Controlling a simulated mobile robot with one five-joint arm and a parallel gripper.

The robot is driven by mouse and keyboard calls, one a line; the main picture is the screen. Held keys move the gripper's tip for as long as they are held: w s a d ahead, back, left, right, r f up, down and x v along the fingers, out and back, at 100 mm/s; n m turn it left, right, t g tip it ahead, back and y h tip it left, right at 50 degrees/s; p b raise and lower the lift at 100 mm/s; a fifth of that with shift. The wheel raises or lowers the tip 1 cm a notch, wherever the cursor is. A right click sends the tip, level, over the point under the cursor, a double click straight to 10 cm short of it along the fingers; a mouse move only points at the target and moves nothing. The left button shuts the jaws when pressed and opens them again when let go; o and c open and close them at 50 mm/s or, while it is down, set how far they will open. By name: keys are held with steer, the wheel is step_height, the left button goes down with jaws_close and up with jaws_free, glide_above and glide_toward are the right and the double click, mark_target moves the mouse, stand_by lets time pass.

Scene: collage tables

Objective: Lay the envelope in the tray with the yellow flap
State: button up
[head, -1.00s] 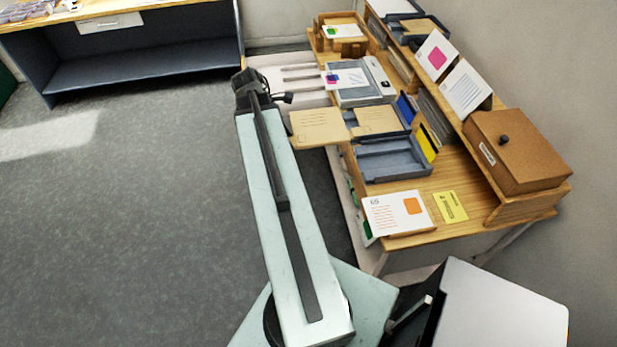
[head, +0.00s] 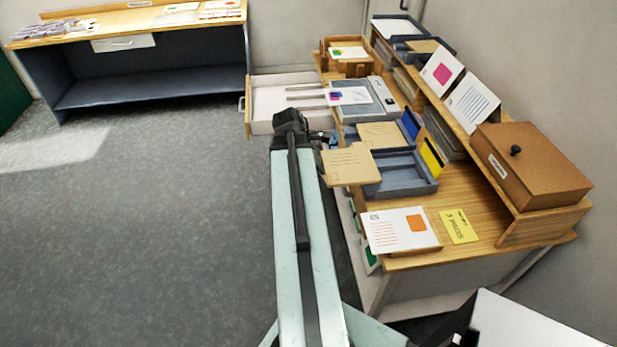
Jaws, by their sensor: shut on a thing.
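My gripper (head: 326,141) is shut on a tan envelope (head: 350,166) by its far-left side and holds it out flat. The envelope is at the left edge of the grey tray with the yellow flap (head: 408,188) and overlaps that edge in the picture. The yellow flap (head: 432,159) stands up on the tray's right side. The visible part of this tray's floor is bare. Its left part is hidden behind the envelope. How high the envelope is above the tray I cannot tell.
Behind it, a grey tray with a blue flap (head: 411,124) holds another tan envelope (head: 380,135). In front lie a white card with an orange square (head: 396,230) and a yellow label (head: 459,226). A brown box (head: 530,165) stands right. An open drawer (head: 270,104) juts out left.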

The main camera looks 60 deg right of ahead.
mark_target(354, 177)
steer(key=s+d, duration=0.2)
steer(key=s, duration=0.1)
steer(key=s+d, duration=0.6)
steer(key=shift+s, duration=0.4)
steer(key=f+b, duration=0.4)
steer(key=shift+w+a, duration=0.1)
steer(key=shift+w, duration=0.1)
steer(key=shift+f+b, duration=0.65)
steer(key=shift+r, duration=0.1)
steer(key=o, duration=1.4)
